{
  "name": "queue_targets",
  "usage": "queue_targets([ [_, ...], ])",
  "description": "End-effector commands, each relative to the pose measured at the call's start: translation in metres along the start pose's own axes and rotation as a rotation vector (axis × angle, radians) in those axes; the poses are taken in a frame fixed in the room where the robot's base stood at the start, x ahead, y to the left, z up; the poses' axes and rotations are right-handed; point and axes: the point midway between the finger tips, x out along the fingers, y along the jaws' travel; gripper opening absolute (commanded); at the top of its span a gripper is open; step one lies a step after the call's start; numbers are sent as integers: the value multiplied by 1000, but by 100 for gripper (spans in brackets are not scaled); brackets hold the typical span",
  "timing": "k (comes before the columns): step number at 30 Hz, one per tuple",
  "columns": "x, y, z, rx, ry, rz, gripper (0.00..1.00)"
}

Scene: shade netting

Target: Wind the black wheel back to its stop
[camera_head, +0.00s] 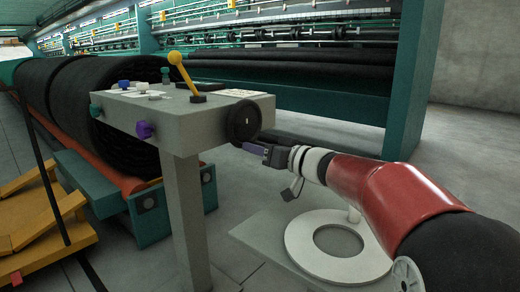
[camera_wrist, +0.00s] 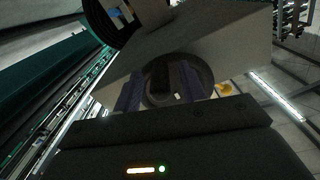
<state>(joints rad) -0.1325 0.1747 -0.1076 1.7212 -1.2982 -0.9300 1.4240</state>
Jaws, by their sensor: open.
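The black wheel (camera_head: 243,121) is on the right end face of the grey control box (camera_head: 165,117). My gripper (camera_head: 247,147) is at the wheel's lower right, its purple-grey fingers close to the lower rim. I cannot tell whether they touch it.
A yellow lever (camera_head: 182,72) stands on the box top and a purple knob (camera_head: 143,130) on its long side. A grey post (camera_head: 186,215) carries the box. Black netting rolls (camera_head: 85,100) lie behind. A white ring (camera_head: 338,247) is below my arm.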

Motion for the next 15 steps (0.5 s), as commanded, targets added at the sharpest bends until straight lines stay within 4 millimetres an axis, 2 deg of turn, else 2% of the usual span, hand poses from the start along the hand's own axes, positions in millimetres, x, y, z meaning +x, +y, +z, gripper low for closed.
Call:
queue_targets([
  [4, 0, 0, 0, 0, 0, 0, 41],
  [13, 0, 0, 0, 0, 0, 0, 2],
  [15, 0, 0, 0, 0, 0, 0, 0],
])
